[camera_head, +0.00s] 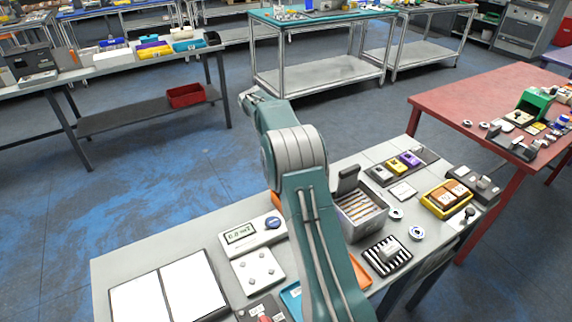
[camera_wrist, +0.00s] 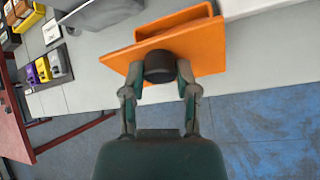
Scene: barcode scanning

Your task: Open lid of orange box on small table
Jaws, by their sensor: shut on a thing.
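In the wrist view, my gripper (camera_wrist: 160,78) has its two fingers closed on the dark round knob (camera_wrist: 159,66) of an orange lid. The flat orange panel (camera_wrist: 208,55) around the knob looks angled, and a raised orange rim (camera_wrist: 175,22) shows beyond it. I cannot tell how far the lid is raised or see inside the orange box. In the head view my arm hides the gripper and most of the box. Only an orange sliver (camera_head: 277,202) shows left of the arm, over the grey table's far edge.
The small grey table (camera_head: 130,250) holds a meter (camera_head: 254,235), a grey bin of slim items (camera_head: 361,212), a yellow tray (camera_head: 446,198) and two white panels (camera_head: 170,290). A red table (camera_head: 470,95) stands to the right. Blue floor beyond the grey table is clear.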

